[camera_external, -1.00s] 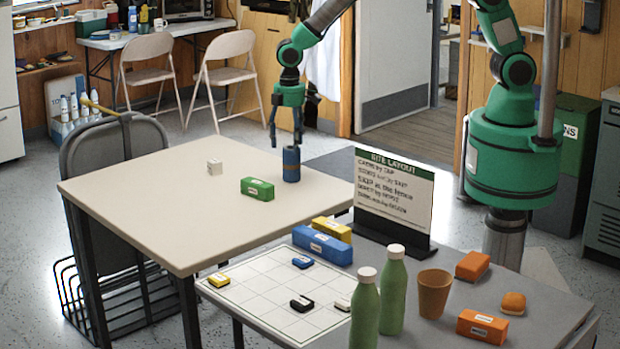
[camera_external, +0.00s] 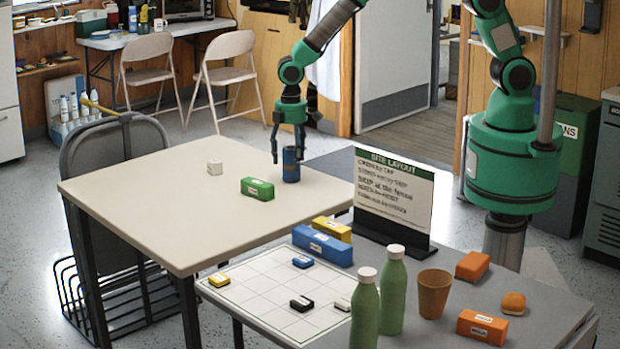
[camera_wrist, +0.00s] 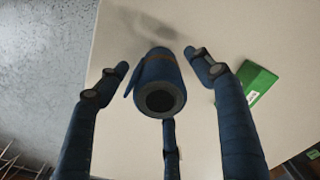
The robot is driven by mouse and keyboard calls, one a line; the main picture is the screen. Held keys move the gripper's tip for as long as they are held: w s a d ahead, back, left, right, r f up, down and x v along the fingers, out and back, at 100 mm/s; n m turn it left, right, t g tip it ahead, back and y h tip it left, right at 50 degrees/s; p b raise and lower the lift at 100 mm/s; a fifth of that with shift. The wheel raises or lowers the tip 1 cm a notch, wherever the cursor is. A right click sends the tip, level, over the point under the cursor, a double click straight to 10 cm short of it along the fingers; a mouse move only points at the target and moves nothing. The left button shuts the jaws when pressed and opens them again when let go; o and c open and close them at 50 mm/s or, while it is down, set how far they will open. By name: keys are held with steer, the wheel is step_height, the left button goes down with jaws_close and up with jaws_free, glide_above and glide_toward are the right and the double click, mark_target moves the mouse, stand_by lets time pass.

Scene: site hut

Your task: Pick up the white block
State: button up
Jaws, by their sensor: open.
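A flat black-and-white piece (camera_external: 342,304) lies on the grid board (camera_external: 252,287) on the grey table. The sign (camera_external: 394,200), two green bottles (camera_external: 392,290) and a brown cup (camera_external: 434,293) stand there too. The beige table's left and front (camera_external: 170,225) are clear.

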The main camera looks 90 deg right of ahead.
mark_target(291, 147)
steer(key=shift+f, duration=0.4)
steer(key=c, duration=1.4)
steer(key=shift+o, duration=0.2)
steer(key=shift+r, duration=0.2)
steer(key=shift+r, duration=0.6)
step_height(291, 147, up, 2)
steer(key=shift+w+r+p, duration=0.1)
steer(key=shift+p, duration=0.55)
steer(key=s+d+r+p, duration=0.1)
steer(key=s+p, duration=0.1)
steer(key=s, duration=1.4)
steer(key=shift+d, duration=0.2)
